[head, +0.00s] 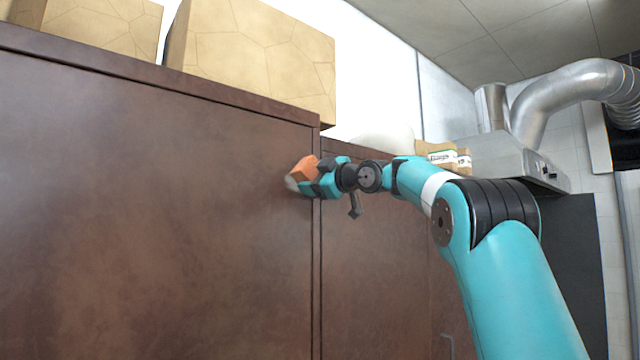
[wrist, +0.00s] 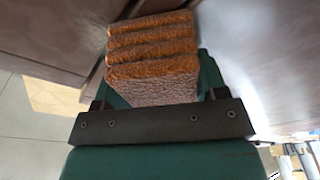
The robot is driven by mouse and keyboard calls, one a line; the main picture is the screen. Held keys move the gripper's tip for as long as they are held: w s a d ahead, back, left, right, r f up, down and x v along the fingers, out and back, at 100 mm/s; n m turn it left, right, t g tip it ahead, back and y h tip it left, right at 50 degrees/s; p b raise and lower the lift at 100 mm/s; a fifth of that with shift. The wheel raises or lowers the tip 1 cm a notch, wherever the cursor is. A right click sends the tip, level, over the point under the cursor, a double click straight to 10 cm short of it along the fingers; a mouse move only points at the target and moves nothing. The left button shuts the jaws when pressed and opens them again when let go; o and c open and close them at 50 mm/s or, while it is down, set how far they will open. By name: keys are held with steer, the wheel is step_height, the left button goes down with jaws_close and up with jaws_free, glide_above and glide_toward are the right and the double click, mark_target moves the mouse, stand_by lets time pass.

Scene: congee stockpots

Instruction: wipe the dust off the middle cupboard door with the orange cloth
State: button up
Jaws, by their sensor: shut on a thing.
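My gripper (head: 312,187) is shut on the folded orange cloth (head: 304,168), near the right edge of a large brown cupboard door (head: 160,220). In the wrist view the cloth (wrist: 155,50) shows as stacked orange folds with a greyish near face, held between the teal fingers. The cloth is at or very close to the door surface; I cannot tell if it touches. A pale smudge shows on the door beside the cloth. Faint lighter patches show lower on the door, and I cannot tell whether they are dust. Another brown door (head: 365,250) is to the right of a vertical gap.
Cardboard boxes (head: 250,55) stand on top of the cupboard. A pale sack (head: 384,141) and small cartons (head: 443,155) sit further right. A metal hood with a duct (head: 560,95) is at the back right. The space before the left door is clear.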

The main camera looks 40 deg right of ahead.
mark_target(282, 175)
steer(key=shift+a+f+b, duration=0.2)
steer(key=shift+a+b, duration=0.3)
steer(key=shift+a, duration=0.4)
steer(key=shift+s+a+r+b, duration=0.15)
steer(key=shift+a+b, duration=0.6)
steer(key=shift+a, duration=0.6)
steer(key=shift+s+a+b, duration=0.1)
steer(key=shift+a+b, duration=0.6)
steer(key=shift+a, duration=0.65)
steer(key=shift+s+d+b, duration=0.15)
steer(key=shift+s+b, duration=0.3)
steer(key=shift+s, duration=0.1)
steer(key=shift+s+b, duration=1.15)
steer(key=shift+s, duration=1.3)
steer(key=shift+s, duration=0.15)
steer(key=s+b, duration=0.1)
steer(key=s, duration=0.1)
steer(key=shift+s+d, duration=0.1)
steer(key=shift+s, duration=0.25)
